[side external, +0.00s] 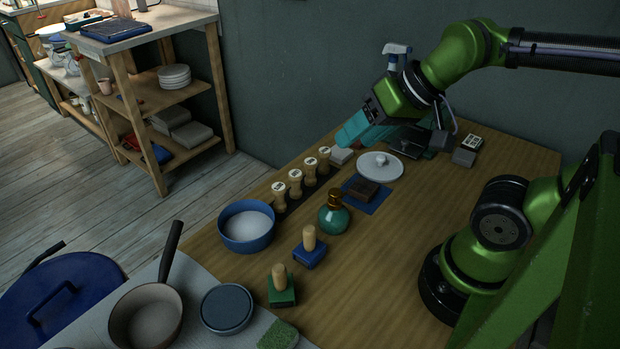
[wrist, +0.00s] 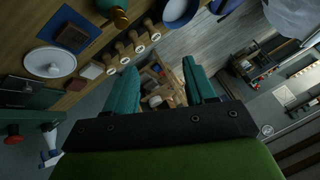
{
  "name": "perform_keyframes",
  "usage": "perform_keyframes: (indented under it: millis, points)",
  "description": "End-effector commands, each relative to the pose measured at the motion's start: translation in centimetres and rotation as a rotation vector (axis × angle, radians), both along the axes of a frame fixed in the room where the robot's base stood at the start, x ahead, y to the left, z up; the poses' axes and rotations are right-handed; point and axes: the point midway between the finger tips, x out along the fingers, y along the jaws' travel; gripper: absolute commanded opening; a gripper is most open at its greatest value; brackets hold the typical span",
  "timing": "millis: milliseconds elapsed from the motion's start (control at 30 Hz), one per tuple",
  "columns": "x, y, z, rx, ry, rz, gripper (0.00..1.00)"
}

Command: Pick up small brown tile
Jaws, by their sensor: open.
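My gripper (side external: 350,131) has teal fingers and hangs high over the table's back edge, pointing left, apart from everything. In the wrist view my gripper (wrist: 160,78) is open, with nothing between the fingers. A dark brown block (side external: 364,190) lies on a blue cloth in the middle of the table. It also shows at the upper left of the wrist view (wrist: 72,37). A smaller reddish-brown tile (wrist: 76,84) lies beside a pale grey tile (wrist: 92,70) in the wrist view. In the side view the pale tile (side external: 341,156) shows below my fingers, and the reddish-brown one is hard to make out.
A white lidded dish (side external: 380,166) stands behind the blue cloth (side external: 381,202). Several wooden-handled stamps (side external: 310,172) stand in a row along the back edge. A green bottle (side external: 334,214) and a blue bowl (side external: 246,228) stand nearer the front.

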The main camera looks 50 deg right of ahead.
Motion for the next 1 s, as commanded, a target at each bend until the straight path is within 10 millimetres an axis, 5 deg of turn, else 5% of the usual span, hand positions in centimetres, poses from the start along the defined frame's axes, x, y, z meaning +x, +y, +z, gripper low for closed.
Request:
perform_keyframes:
  millis: [133, 533, 733, 1000]
  points:
    - [0.0, 0.0, 0.0, 0.000, 0.000, 0.000, 0.74]
    - [1.0, -1.6, -1.4, -0.001, 0.071, -0.062, 0.74]
    - [3.8, -7.3, -4.3, -0.091, 0.288, -0.082, 0.74]
    - [5.1, -15.0, -7.8, -0.230, 0.562, 0.177, 0.74]
